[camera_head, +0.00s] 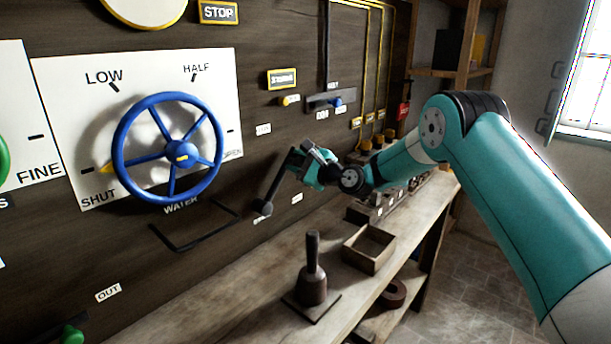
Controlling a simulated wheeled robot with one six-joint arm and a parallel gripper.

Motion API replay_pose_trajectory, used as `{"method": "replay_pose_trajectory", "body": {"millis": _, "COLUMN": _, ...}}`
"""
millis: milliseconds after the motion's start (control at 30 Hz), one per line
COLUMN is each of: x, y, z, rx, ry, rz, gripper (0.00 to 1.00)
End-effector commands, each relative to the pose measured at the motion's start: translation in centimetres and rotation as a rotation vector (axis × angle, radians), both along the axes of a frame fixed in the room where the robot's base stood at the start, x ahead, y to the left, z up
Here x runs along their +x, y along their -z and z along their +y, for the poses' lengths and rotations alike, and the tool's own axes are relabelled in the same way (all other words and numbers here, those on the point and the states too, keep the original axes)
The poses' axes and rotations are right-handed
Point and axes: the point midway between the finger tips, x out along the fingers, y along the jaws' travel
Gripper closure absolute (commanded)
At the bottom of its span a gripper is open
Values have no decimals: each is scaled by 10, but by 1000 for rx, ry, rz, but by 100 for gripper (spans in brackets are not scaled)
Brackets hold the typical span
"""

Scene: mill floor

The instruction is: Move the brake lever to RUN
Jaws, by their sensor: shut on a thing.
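A dark lever (276,185), which I take to be the brake lever, is mounted on the dark wooden wall panel, right of the blue wheel. Its round pivot end (262,208) is low, and the arm of the lever slants up and to the right. My gripper (303,162) is shut on the upper end of the lever, and its jaws partly hide that end. Small white labels (297,198) sit around the lever; their words are too small to read.
A blue wheel (181,155) marked WATER, with its pointer near SHUT, stands out from the panel. A black bracket (197,238) juts out below it. The bench (262,310) below carries a mallet-like tool (313,282) and an open wooden box (369,249).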

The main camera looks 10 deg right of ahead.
Motion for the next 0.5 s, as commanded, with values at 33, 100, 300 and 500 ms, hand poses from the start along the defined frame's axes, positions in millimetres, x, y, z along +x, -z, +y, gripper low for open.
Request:
{"method": "replay_pose_trajectory", "body": {"millis": 33, "x": -1, "y": -5, "z": 5, "rx": -30, "ry": -1, "rz": -28, "gripper": 100}}
{"method": "replay_pose_trajectory", "body": {"millis": 100, "x": -4, "y": -10, "z": 10, "rx": -79, "ry": -2, "rz": -63, "gripper": 100}}
{"method": "replay_pose_trajectory", "body": {"millis": 300, "x": -12, "y": -20, "z": 25, "rx": -194, "ry": 0, "rz": -146, "gripper": 100}}
{"method": "replay_pose_trajectory", "body": {"millis": 500, "x": -19, "y": -26, "z": 34, "rx": -272, "ry": 0, "rz": -204, "gripper": 100}}
